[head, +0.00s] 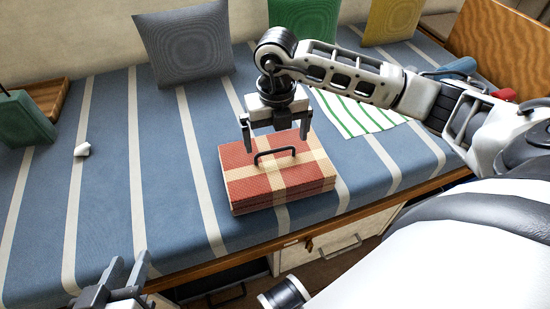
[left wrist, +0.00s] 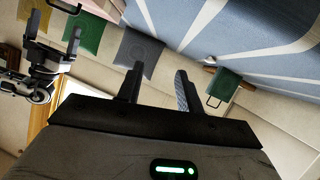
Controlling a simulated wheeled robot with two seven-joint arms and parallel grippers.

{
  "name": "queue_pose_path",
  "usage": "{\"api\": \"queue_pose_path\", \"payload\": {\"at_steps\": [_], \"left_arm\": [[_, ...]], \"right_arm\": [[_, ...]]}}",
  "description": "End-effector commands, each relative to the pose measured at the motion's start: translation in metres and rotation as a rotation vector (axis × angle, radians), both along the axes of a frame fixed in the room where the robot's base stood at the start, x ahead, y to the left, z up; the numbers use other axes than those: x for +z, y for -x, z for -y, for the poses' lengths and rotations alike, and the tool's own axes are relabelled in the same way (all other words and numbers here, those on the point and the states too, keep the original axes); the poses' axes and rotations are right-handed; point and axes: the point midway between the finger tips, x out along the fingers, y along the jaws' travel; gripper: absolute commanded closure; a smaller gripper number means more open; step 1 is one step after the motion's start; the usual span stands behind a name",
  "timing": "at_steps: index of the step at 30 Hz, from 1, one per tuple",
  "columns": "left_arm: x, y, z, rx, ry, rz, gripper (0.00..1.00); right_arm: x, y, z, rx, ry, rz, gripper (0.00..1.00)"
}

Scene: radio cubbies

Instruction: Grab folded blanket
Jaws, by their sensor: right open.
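The folded blanket (head: 270,187) is a red and cream checked block with a dark handle (head: 274,152) on top. It lies on the striped bench cushion in the head view. My right gripper (head: 277,140) is open above the blanket's rear part, pointing down, with its fingers on either side of the handle. I cannot tell whether the fingertips touch the blanket. My left gripper (head: 120,272) is at the lower left of the head view, open and empty, well away from the blanket. Its two fingers stand apart in the left wrist view (left wrist: 157,88).
The blue striped cushion (head: 110,190) is mostly clear. A small white object (head: 82,150) and a green box with a handle (head: 22,118) are at left. Grey (head: 185,45), green (head: 303,28) and yellow (head: 392,18) pillows stand behind. A green-striped cloth (head: 358,115) lies at right.

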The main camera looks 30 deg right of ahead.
Motion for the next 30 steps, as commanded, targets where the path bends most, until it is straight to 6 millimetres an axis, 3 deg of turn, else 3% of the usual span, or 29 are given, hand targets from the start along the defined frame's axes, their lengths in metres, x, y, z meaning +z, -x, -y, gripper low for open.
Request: {"api": "queue_pose_path", "payload": {"at_steps": [8,12,20,21,29,30], "left_arm": [[-0.003,-0.001,0.002,0.001,0.018,0.029,0.64],[0.009,0.000,0.004,-0.005,0.044,0.075,0.64],[0.014,0.003,0.005,-0.007,0.057,0.083,0.64],[0.014,0.003,0.005,-0.007,0.056,0.082,0.64],[0.012,0.003,0.005,-0.008,0.054,0.077,0.64],[0.012,0.003,0.005,-0.008,0.054,0.077,0.64]], "right_arm": [[-0.028,-0.003,-0.001,0.000,-0.003,-0.002,0.00],[-0.049,-0.003,-0.001,0.001,-0.003,-0.002,0.00],[-0.053,-0.004,0.000,0.001,-0.001,0.001,0.00],[-0.053,-0.004,0.000,0.001,-0.001,0.000,0.03],[-0.053,-0.004,0.000,0.001,-0.001,0.000,0.74],[-0.051,-0.005,0.000,0.001,-0.002,0.004,0.74]]}}
